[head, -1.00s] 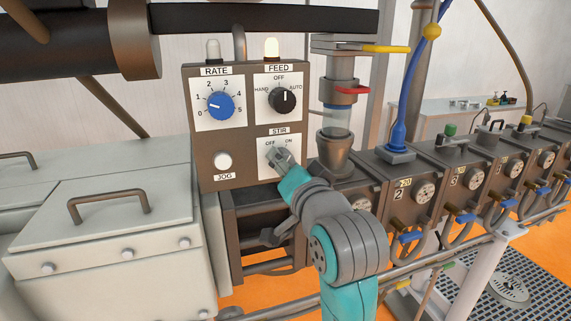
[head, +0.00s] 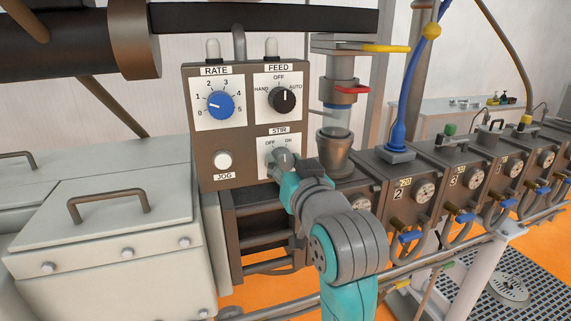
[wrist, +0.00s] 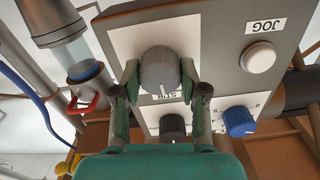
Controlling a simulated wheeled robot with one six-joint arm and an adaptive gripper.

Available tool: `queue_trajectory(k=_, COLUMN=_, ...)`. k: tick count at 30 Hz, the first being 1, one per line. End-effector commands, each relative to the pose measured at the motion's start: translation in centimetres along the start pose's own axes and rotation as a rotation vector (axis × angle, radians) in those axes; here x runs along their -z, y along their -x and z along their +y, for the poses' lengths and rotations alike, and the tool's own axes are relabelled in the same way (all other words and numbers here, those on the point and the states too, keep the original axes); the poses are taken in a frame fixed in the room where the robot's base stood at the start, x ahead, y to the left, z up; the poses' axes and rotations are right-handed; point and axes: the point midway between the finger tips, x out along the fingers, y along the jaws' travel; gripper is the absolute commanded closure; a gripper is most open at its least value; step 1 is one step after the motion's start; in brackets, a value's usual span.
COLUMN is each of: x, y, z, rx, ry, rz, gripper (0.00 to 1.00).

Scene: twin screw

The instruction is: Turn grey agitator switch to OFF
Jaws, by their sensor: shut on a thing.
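The grey STIR switch (wrist: 158,70) is a round knob on a white plate. In the head view it (head: 283,155) is partly covered by my gripper (head: 285,164). The OFF label stands at upper left of the knob and the ON label at upper right. In the wrist view my gripper (wrist: 159,78) has one finger on each side of the knob and is shut on it. The knob's white mark points towards the STIR label, which is upside down there. I cannot tell exactly which position it stands at.
The brown control box (head: 200,150) also carries a blue RATE knob (head: 220,105), a black FEED knob (head: 282,100) and a white JOG button (head: 223,160). A metal funnel (head: 335,155) stands close on the right. Two unlit lamps top the box; the right one is the FEED-side lamp (head: 271,47).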

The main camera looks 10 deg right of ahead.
Motion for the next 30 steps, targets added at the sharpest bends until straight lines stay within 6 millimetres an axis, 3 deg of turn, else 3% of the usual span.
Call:
queue_trajectory(k=15, x=0.0, y=0.0, z=0.01, rx=0.0, ry=0.38, rz=0.0, gripper=0.92)
queue_trajectory(k=30, x=-0.01, y=0.0, z=0.0, rx=0.0, ry=0.477, rz=0.0, gripper=0.92)
